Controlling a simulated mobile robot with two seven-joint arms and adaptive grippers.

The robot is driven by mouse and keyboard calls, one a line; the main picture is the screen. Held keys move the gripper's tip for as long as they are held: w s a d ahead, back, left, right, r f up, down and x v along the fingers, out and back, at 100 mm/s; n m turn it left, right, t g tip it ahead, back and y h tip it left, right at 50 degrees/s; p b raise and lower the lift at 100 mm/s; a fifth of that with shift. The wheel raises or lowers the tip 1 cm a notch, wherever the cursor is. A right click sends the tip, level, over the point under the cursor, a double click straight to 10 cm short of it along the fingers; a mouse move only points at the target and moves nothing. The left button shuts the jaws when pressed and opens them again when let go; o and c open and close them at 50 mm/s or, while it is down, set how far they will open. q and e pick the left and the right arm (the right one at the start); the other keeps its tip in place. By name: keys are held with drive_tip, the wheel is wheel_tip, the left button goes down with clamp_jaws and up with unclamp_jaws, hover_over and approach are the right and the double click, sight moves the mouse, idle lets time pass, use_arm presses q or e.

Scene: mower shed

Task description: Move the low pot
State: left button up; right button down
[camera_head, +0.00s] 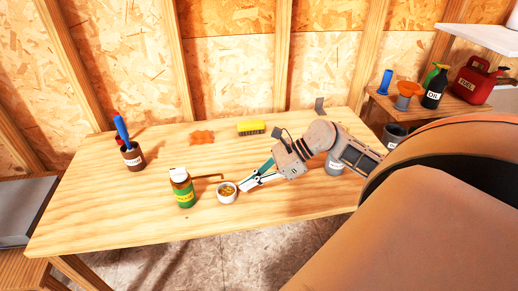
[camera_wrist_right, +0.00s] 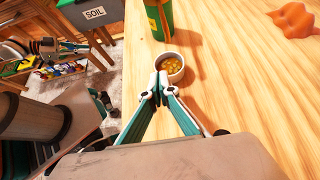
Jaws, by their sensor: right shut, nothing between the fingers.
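The low pot (camera_head: 227,197) is a small, pale, round pot with yellow-brown bits inside. It stands upright on the wooden bench, and it also shows in the right wrist view (camera_wrist_right: 181,78). My right gripper (camera_head: 243,187) comes in from the right, low over the bench, with its tips at the pot's side. In the right wrist view its fingertips (camera_wrist_right: 160,80) are together and empty, and they overlap the pot's near left edge. I cannot tell whether they touch it. My left gripper does not show.
A yellow brush (camera_head: 250,128), an orange cloth (camera_head: 202,137) and a brown tool cup (camera_head: 133,158) lie farther off. The bench (camera_head: 110,215) is clear at front left.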

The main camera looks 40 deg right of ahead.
sight(230, 200)
drive_tip(key=w+a, duration=0.2)
drive_tip(key=a, duration=0.1)
drive_tip(key=w+a+p, duration=0.1)
drive_tip(key=a, duration=0.1)
drive_tip(key=shift+w+a+r, duration=0.1)
drive_tip(key=shift+w+a, duration=0.1)
drive_tip(key=shift+s+d+f, duration=0.15)
drive_tip(key=shift+f, duration=0.7)
drive_tip(key=shift+f+b, duration=0.1)
drive_tip(key=shift+b, duration=0.25)
drive_tip(key=shift+s+d+f, duration=0.1)
